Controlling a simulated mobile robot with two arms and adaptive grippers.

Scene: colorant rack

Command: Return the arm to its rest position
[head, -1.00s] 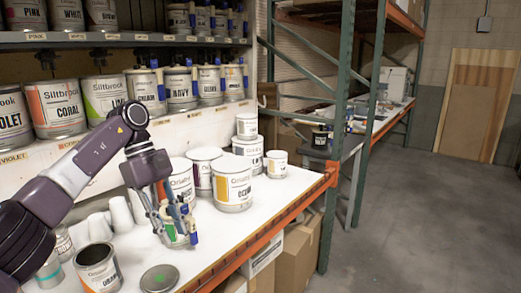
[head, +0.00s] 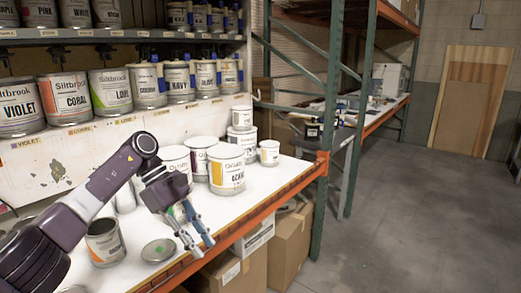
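My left gripper (head: 203,247) hangs over the front edge of the white-topped workbench, fingers pointing down and to the right. Its two fingers look apart, with a narrow gap and no clear object between them. My dark purple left arm (head: 105,180) reaches in from the lower left, bent at the elbow, above the bench. The gripper is in front of and left of the ecru can (head: 226,170), apart from it. A bit of green shows behind the fingers; what it belongs to is mostly hidden. My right gripper is out of view.
An open can (head: 104,243) and a round lid (head: 158,249) lie near the bench front. Smaller cans (head: 268,153) stand at its right. Paint cans (head: 65,97) line the shelves behind. A green rack post (head: 328,130) bounds the bench; cardboard boxes (head: 290,238) sit below. Floor at right is clear.

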